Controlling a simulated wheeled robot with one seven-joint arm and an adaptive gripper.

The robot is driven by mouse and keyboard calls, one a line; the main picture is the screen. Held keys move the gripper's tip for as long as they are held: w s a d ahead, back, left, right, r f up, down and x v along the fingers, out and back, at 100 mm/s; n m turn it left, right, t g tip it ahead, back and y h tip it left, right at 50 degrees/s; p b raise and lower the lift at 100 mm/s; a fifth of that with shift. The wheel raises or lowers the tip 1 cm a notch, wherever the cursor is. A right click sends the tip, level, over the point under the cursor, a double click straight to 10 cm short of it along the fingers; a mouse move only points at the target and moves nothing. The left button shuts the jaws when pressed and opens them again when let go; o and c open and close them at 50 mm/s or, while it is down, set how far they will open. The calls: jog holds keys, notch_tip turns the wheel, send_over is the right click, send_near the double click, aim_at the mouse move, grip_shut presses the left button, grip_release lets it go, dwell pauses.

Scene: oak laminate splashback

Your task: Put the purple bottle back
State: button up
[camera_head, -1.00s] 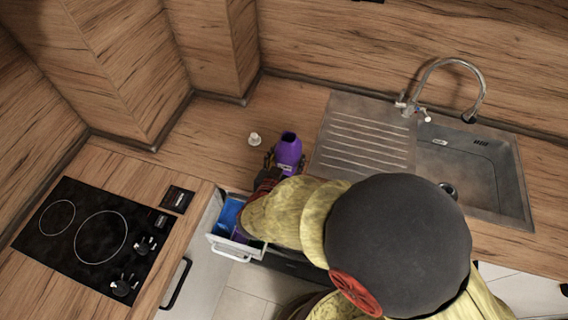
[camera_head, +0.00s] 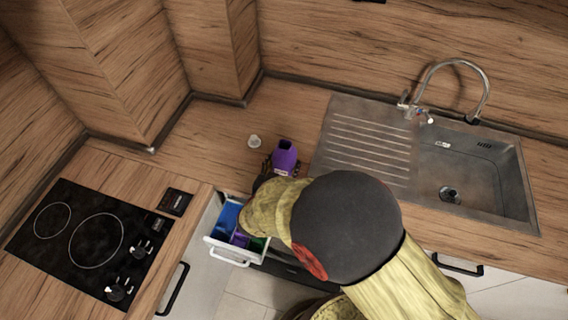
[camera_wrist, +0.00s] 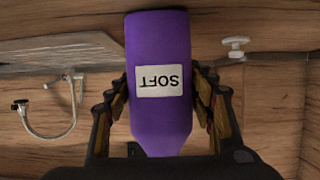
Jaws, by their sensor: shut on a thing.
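A steel sink with drainboard (camera_head: 365,150) and a tap (camera_head: 450,75) is right of the bottle. A black hob (camera_head: 90,240) lies at the left. The wooden counter (camera_head: 215,125) is clear behind and left of the white piece.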

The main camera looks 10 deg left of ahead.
jog(key=o, duration=1.7)
jog(key=shift+f, duration=0.1)
jog(key=shift+c, duration=0.2)
jog(key=shift+o, duration=0.3)
jog(key=shift+s+r, duration=0.1)
jog(key=shift+r, duration=0.1)
jog(key=p+v, duration=0.2)
jog(key=v, duration=0.9)
jog(key=shift+s+r, duration=0.15)
jog(key=shift+s, duration=0.25)
jog(key=shift+w, duration=0.1)
